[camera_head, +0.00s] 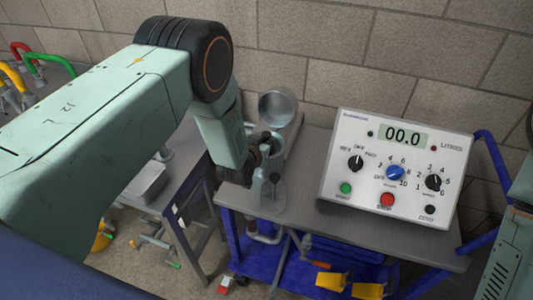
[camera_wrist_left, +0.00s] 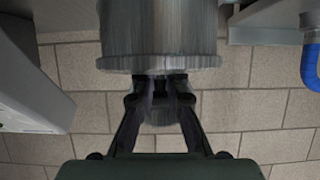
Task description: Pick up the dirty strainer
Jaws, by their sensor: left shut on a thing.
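The strainer (camera_wrist_left: 160,30) shows in the left wrist view as a streaked grey cylinder with a wider flange, filling the top centre. My left gripper, also in the wrist view (camera_wrist_left: 160,85), is shut on the strainer at a narrow part by the flange. The exact contact is partly hidden. A round metal vessel (camera_head: 277,105) stands just behind the gripper by the wall. My right gripper is out of view.
A control box (camera_head: 390,165) with display and knobs stands on the grey bench (camera_head: 300,225) to the right. A blue pipe (camera_head: 495,160) rises at the bench's right end. A metal tray (camera_head: 147,182) sits on the left table. Colored hooks (camera_head: 33,65) are at far left.

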